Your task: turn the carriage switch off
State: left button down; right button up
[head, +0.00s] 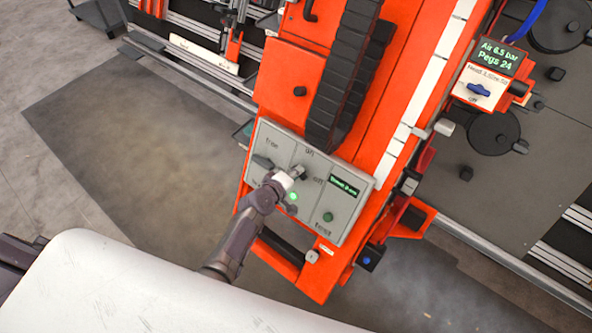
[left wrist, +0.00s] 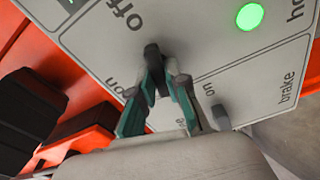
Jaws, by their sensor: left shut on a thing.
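The carriage switch is a dark knob (head: 298,171) on the grey control panel (head: 345,222), between the printed words "on" and "off". It shows up close in the left wrist view (left wrist: 152,50). My left gripper (head: 287,181) reaches the panel from below, its teal-lined fingers (left wrist: 157,84) shut around the knob. The fingers hide part of it, so I cannot tell for sure whether it points to "on" or "off". A green light (left wrist: 249,16) marked "home" is lit. My right gripper is not in view.
A second dark knob, the brake switch (head: 262,162), sits close left of my gripper. The panel also has a small green-lettered display (head: 344,187) and a green button (head: 328,216). A box with a blue knob (head: 479,88) stands at upper right. A black cable chain (head: 343,75) runs above.

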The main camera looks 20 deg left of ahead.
pick_arm(q)
jog(key=shift+n+p, duration=0.45)
jog(key=shift+n, duration=0.75)
jog(key=c, duration=1.2)
grip_release()
jog(key=shift+o, duration=0.2)
jog(key=shift+s, duration=0.1)
jog(key=v, duration=1.2)
